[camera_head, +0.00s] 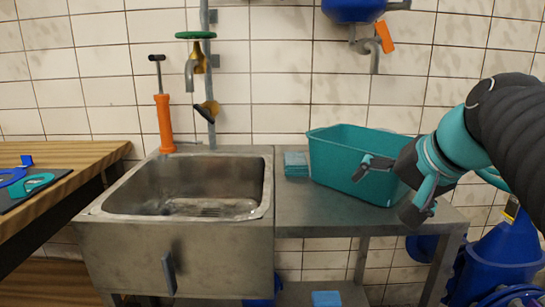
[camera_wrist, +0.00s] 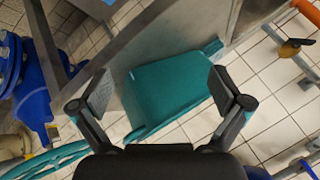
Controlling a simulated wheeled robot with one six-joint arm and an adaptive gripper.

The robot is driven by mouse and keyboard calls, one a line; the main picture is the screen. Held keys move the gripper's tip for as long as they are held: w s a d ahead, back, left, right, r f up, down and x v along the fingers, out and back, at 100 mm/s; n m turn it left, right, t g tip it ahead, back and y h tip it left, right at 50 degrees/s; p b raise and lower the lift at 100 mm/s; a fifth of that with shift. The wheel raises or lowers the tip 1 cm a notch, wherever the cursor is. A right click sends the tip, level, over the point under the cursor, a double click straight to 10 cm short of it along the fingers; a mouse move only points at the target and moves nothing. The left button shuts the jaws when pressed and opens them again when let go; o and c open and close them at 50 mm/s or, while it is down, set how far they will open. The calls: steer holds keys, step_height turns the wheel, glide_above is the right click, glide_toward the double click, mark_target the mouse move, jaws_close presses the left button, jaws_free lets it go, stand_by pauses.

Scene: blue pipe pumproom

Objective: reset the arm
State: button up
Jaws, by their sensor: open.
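My gripper (camera_head: 398,191) is at the right in the head view, over the front right part of the metal counter and in front of the teal bin. Its two fingers are spread apart with nothing between them. In the wrist view my gripper (camera_wrist: 161,100) is also open and empty, with the teal bin (camera_wrist: 172,88) showing beyond the fingers. The teal bin (camera_head: 335,160) stands on the counter, partly hidden by my gripper; I cannot tell whether they touch.
A metal sink (camera_head: 165,240) is left of the counter (camera_head: 300,212). An orange pump (camera_head: 164,120) stands behind it. Teal cloths (camera_head: 296,163) lie beside the bin. A wooden table (camera_head: 60,165) is at the left. Blue equipment (camera_head: 505,250) stands at the lower right.

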steer(key=s+a+f+n+g+h, duration=0.1)
steer(key=s+f+n, duration=0.2)
steer(key=s+f, duration=0.3)
steer(key=s+a+f+n+g+h, duration=0.1)
steer(key=s+f, duration=0.5)
steer(key=f, duration=0.9)
steer(key=shift+a+n+h, duration=0.4)
steer(key=shift+a+n, duration=0.05)
steer(key=shift+n, duration=0.55)
